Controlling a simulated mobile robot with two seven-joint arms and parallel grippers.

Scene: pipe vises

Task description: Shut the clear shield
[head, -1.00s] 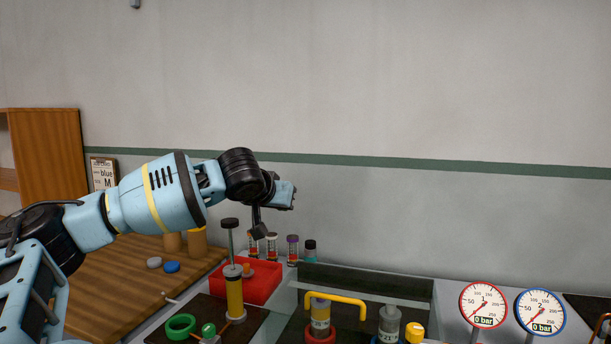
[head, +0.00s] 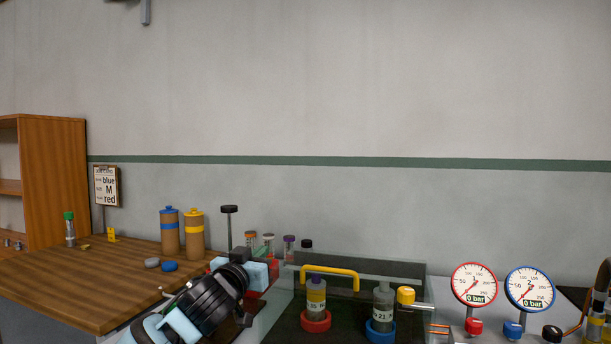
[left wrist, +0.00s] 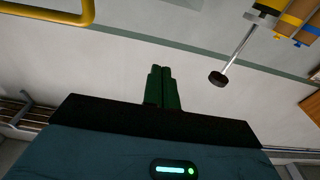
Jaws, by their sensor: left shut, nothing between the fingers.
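The clear shield is hard to make out in the head view; a yellow handle (head: 329,270) shows at its upper part, behind the red and blue vises. How far the shield is open I cannot tell. The handle also shows in the left wrist view (left wrist: 80,14), at the upper left. My left gripper (head: 258,273) is to the left of the handle and apart from it. In the left wrist view its green fingers (left wrist: 163,72) are together with nothing between them. In the head view its fingertips are mostly hidden. My right gripper is not in view.
A tube in a red vise (head: 316,321) and one in a blue vise (head: 380,332) stand near the handle. Two gauges (head: 474,285) are on the right. A black-knobbed rod (head: 229,209) stands close behind my left gripper. Bottles (head: 193,235) stand on the wooden bench (head: 90,285).

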